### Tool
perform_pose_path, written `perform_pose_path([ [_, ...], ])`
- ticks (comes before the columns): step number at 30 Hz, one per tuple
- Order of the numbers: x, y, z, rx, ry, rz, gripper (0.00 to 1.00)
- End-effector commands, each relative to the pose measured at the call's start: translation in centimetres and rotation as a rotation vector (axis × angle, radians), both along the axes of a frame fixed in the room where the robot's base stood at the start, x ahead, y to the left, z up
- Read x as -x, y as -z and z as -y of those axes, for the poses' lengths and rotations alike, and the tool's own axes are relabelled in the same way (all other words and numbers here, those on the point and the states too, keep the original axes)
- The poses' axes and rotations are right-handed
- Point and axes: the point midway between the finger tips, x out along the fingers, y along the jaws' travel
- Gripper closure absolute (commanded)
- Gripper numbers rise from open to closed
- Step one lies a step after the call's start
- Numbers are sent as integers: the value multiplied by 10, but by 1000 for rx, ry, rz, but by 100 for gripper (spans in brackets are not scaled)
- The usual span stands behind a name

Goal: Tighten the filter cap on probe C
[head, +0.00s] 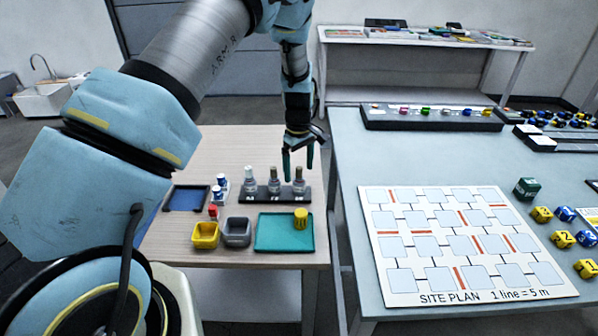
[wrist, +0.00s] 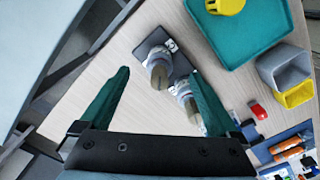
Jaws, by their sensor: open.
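Three grey probes stand upright in a dark rack (head: 262,194) on the wooden table. My gripper (head: 298,163) points down above this probe, open and empty. In the wrist view its fingers (wrist: 160,74) lie either side of the probe's top, apparently without touching it. The middle probe (wrist: 186,97) is partly behind one finger. A yellow ribbed cylinder (head: 301,219) sits on the teal tray (head: 272,244).
A yellow bin (head: 205,236) and a grey bin (head: 237,233) stand left of the tray. A small red-capped item (head: 213,212), blue-and-white bottles (head: 221,184) and a blue-lined tray (head: 186,198) are further left. A site plan board (head: 462,287) lies on the right table.

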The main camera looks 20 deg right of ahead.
Motion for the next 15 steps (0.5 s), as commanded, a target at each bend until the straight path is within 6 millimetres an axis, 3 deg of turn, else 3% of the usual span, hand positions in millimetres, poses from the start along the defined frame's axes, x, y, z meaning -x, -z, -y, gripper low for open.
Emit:
perform_pose_path([
  [15,0,-7,0,0,0,0,4],
])
